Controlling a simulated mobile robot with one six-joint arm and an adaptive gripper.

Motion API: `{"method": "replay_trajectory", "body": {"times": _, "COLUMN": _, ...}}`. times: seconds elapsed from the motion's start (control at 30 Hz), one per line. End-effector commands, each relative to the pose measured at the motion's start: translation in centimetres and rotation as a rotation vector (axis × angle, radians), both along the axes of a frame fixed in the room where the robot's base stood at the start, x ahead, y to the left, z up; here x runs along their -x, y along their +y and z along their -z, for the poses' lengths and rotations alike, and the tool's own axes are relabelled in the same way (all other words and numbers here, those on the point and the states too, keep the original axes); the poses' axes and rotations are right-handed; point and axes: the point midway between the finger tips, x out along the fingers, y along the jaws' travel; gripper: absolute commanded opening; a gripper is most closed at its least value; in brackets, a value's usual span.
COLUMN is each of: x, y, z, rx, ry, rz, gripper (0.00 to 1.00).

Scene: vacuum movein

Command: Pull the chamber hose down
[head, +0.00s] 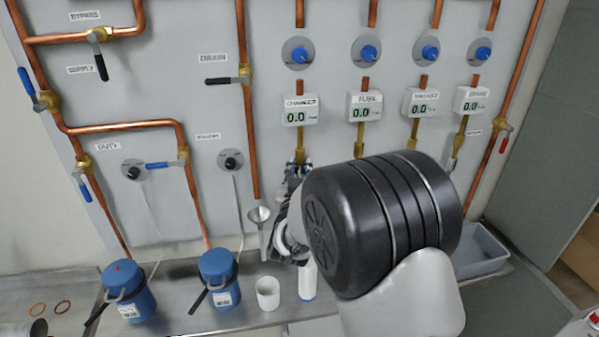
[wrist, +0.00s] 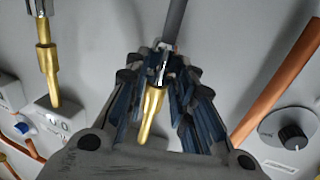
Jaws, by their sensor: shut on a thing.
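The chamber hose shows in the wrist view as a dark grey tube (wrist: 175,18) with a silver collar and a brass fitting (wrist: 152,108). My gripper (wrist: 164,68) is shut on the collar, with a finger on each side. In the head view my gripper (head: 297,172) is just below the brass stem (head: 299,139) under the chamber meter (head: 300,110), which reads 0.0. My wrist hides most of the hose there. I cannot tell whether the fitting is joined to the stem.
The flush meter (head: 364,106) and more meters with brass stems are to the right. A funnel (head: 259,216) hangs close left of my gripper. Blue canisters (head: 219,280), a white cup (head: 268,293) and a grey tray (head: 482,252) stand below.

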Motion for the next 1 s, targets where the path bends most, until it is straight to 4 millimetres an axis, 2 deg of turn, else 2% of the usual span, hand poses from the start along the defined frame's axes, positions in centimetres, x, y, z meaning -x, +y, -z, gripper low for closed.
{"method": "replay_trajectory", "body": {"times": 0.03, "x": 0.1, "y": 0.0, "z": 1.3, "rx": 0.001, "ry": 0.007, "rz": 0.0, "gripper": 0.0}}
{"method": "replay_trajectory", "body": {"times": 0.23, "x": 0.1, "y": 0.0, "z": 3.9, "rx": 0.002, "ry": 0.011, "rz": 0.0, "gripper": 0.0}}
{"method": "replay_trajectory", "body": {"times": 0.57, "x": 0.1, "y": 0.0, "z": 4.2, "rx": 0.002, "ry": 0.016, "rz": 0.0, "gripper": 0.0}}
{"method": "replay_trajectory", "body": {"times": 0.6, "x": 0.1, "y": 0.0, "z": 4.2, "rx": 0.002, "ry": 0.017, "rz": 0.0, "gripper": 0.25}}
{"method": "replay_trajectory", "body": {"times": 0.87, "x": 0.1, "y": 0.0, "z": 3.9, "rx": 0.002, "ry": 0.011, "rz": 0.0, "gripper": 0.42}}
{"method": "replay_trajectory", "body": {"times": 1.0, "x": 0.0, "y": 0.0, "z": 3.8, "rx": 0.001, "ry": 0.009, "rz": 0.0, "gripper": 0.43}}
